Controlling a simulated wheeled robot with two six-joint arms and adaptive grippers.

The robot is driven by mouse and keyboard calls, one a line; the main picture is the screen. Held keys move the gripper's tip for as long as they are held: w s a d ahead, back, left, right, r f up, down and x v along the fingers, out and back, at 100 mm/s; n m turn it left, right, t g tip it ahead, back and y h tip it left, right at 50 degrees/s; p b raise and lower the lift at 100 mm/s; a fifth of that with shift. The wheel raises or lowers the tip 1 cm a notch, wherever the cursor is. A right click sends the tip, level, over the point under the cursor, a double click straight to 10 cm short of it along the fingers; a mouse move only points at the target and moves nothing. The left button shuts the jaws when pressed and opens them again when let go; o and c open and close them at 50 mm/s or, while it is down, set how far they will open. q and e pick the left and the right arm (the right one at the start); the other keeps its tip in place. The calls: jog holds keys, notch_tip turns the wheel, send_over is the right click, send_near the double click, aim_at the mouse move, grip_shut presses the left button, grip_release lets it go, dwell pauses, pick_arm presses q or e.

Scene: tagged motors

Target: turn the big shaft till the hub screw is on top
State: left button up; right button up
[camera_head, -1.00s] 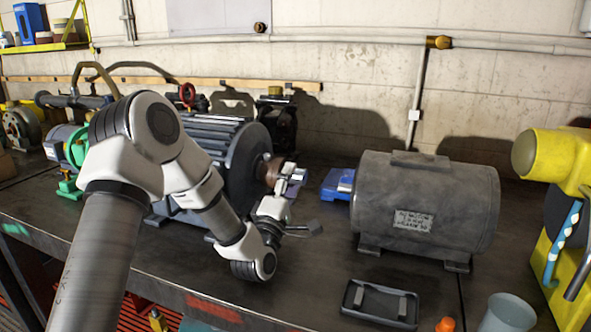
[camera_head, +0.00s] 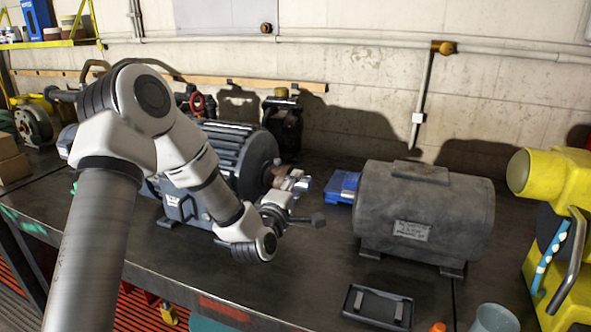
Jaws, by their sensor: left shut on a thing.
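The big dark grey finned motor (camera_head: 255,158) stands on the bench at left of centre, partly behind my left arm. Its shaft end with a brownish hub (camera_head: 277,174) points to the right. My left gripper (camera_head: 297,182) is at this shaft end, shut on it. The gripper and the wrist cover much of the shaft. The hub screw cannot be made out. My right gripper is not in view.
A plain grey motor (camera_head: 425,212) with a label stands to the right. A blue item (camera_head: 342,186) lies between the motors. A black tray (camera_head: 377,306) lies in front, with a grey cup (camera_head: 494,318) near the edge. A yellow machine (camera_head: 560,180) stands far right.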

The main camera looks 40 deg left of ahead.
pick_arm(q)
jog(key=shift+r+g+h, duration=0.1)
jog(key=shift+g+h, duration=0.2)
jog(key=shift+f, duration=0.3)
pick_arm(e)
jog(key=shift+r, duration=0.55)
pick_arm(q)
jog(key=o, duration=1.1)
jog(key=shift+c, duration=0.2)
jog(key=v, duration=0.7)
jog(key=shift+s, duration=0.2)
